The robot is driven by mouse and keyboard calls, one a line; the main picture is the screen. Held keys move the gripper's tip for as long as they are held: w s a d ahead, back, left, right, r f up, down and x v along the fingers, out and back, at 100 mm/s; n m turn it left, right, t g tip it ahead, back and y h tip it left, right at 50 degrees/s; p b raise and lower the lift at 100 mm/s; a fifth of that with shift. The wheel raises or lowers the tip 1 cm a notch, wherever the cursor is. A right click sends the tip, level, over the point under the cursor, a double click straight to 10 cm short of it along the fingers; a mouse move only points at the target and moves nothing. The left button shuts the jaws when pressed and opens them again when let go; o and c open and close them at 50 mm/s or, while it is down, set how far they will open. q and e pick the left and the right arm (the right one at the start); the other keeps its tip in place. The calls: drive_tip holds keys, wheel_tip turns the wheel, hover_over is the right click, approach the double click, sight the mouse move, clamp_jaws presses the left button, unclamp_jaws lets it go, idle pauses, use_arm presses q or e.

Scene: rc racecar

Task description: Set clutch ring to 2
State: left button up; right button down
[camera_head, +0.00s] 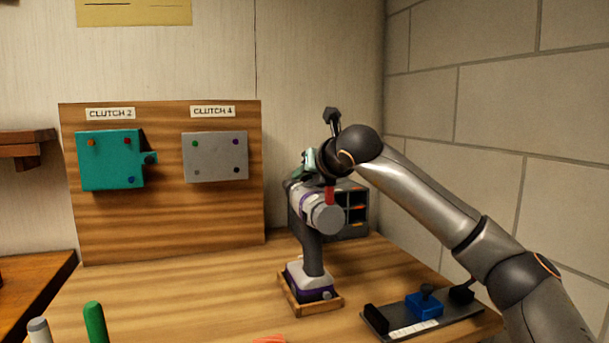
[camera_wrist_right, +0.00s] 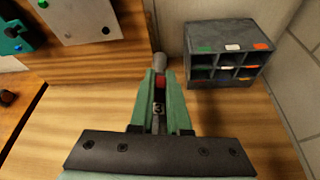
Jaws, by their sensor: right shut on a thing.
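A grey and purple drill (camera_head: 315,215) stands upright in a wooden holder (camera_head: 313,308) on the table. My right gripper (camera_head: 303,172) reaches the top of the drill from the right. In the right wrist view, the green fingers of my right gripper (camera_wrist_right: 160,95) are closed around a narrow dark part of the drill, seemingly the clutch ring (camera_wrist_right: 158,108), with the numeral 3 showing between them. A red piece (camera_wrist_right: 160,81) and a grey tip (camera_wrist_right: 159,62) show beyond it. The fingers hide most of the ring. My left gripper is not in view.
An upright wooden board holds a teal block (camera_head: 108,165) under a "CLUTCH 2" label and a grey plate (camera_head: 215,163) under "CLUTCH 4". A dark compartment box (camera_head: 355,229) stands behind the drill. A black tray with a blue block (camera_head: 424,306) lies at right.

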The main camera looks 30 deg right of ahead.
drive_tip(key=shift+w+a+n+h, duration=0.15)
drive_tip(key=shift+a+n+h, duration=0.25)
drive_tip(key=shift+a+n, duration=0.3)
drive_tip(key=shift+w+a+n+g+h, duration=0.1)
drive_tip(key=shift+a+n+g+h, duration=0.2)
drive_tip(key=shift+n+h, duration=0.55)
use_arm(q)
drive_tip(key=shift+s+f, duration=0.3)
use_arm(e)
drive_tip(key=c, duration=0.9)
unclamp_jaws()
